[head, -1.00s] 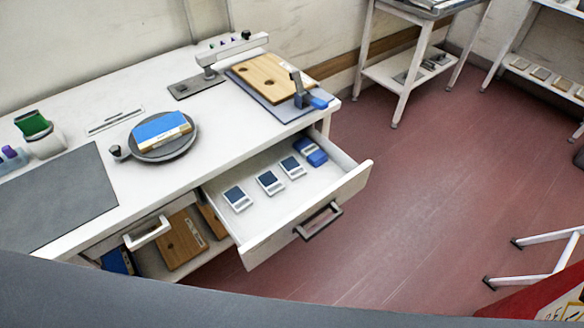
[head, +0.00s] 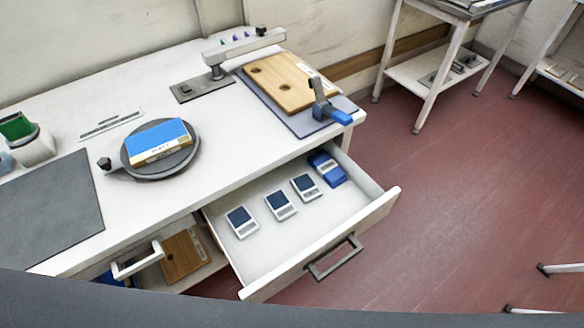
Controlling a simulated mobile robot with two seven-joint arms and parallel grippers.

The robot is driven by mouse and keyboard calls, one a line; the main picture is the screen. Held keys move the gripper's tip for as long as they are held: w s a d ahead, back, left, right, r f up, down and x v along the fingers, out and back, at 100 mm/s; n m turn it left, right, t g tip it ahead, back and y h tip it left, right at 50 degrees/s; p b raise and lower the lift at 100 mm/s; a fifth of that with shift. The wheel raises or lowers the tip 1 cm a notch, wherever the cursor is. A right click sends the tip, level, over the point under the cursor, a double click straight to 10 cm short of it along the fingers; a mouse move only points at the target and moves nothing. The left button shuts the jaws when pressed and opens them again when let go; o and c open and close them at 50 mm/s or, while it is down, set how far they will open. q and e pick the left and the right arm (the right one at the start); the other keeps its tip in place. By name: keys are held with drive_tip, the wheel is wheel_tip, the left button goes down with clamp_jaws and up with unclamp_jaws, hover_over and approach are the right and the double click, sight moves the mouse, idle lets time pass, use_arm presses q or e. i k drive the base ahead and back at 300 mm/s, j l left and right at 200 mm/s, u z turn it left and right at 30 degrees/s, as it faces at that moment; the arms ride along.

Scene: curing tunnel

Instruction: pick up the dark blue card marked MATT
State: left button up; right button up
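An open white drawer (head: 262,262) under the white workbench holds a row of small white cards with dark blue faces: a left card (head: 242,221), a middle card (head: 280,204) and a right card (head: 306,186). A blue box-like item (head: 327,168) lies at the drawer's back right. The print on the cards is too small to read, so I cannot tell which says MATT. Neither of my grippers is in view.
On the bench (head: 190,215) are a round grey turntable (head: 185,166) with a blue-topped block (head: 157,141), a wooden board (head: 291,88), a blue-handled clamp (head: 325,108) and a grey mat (head: 50,210). Red floor (head: 450,190) lies open to the right.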

sight(307, 188)
drive_tip(key=i+l+u, duration=0.25)
drive_tip(key=u, duration=0.2)
drive_tip(key=i+l+u, duration=0.15)
drive_tip(key=l+u, duration=0.55)
drive_tip(key=l, duration=0.5)
